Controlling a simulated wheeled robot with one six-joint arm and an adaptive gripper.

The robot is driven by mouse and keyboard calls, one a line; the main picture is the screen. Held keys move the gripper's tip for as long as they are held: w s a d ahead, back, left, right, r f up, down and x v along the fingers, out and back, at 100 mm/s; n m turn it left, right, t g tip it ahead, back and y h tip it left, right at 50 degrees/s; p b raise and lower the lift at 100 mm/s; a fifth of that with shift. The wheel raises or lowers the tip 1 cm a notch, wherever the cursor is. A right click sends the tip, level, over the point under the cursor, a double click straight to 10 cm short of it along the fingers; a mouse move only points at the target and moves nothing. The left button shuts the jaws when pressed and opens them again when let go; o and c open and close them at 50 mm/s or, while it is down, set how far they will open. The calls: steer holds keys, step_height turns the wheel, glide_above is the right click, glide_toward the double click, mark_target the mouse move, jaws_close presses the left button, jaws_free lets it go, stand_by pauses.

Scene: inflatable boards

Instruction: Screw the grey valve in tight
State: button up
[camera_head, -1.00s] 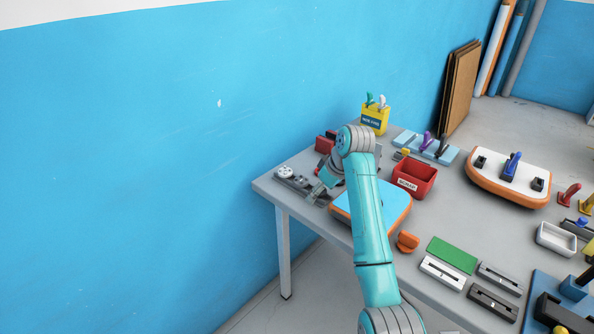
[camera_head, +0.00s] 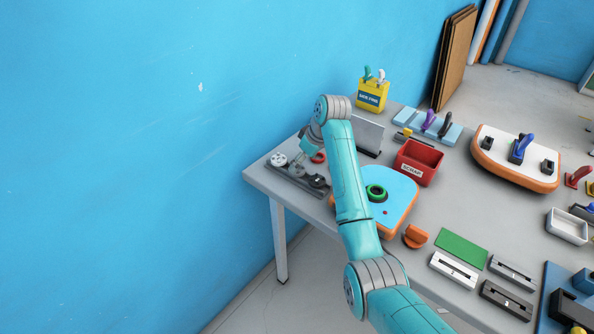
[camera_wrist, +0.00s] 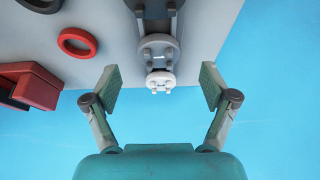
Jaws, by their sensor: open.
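The grey valve (camera_wrist: 158,46) is the middle one of three in a rack, between a white valve (camera_wrist: 160,80) and a dark one (camera_wrist: 158,8). In the head view the grey valve (camera_head: 297,170) sits in the dark rack (camera_head: 311,192) at the table's left corner. My gripper (camera_wrist: 160,78) is open and empty above the rack's end, its fingers either side of the white valve in the wrist picture; the height gap is unclear. A blue-topped orange board (camera_head: 401,185) with a green ring (camera_head: 376,192) lies right of the rack, partly behind my arm.
A red ring (camera_wrist: 77,41) and a red block (camera_wrist: 30,85) lie near the rack. A red scrap bin (camera_head: 418,163) and a yellow box (camera_head: 372,95) stand farther back. The blue wall is close on the left.

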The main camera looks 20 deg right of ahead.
mark_target(299, 170)
steer(key=x, duration=0.5)
steer(key=shift+s+d, duration=0.15)
steer(key=shift+d, duration=0.1)
steer(key=shift+c, duration=0.3)
steer(key=c, duration=1.1)
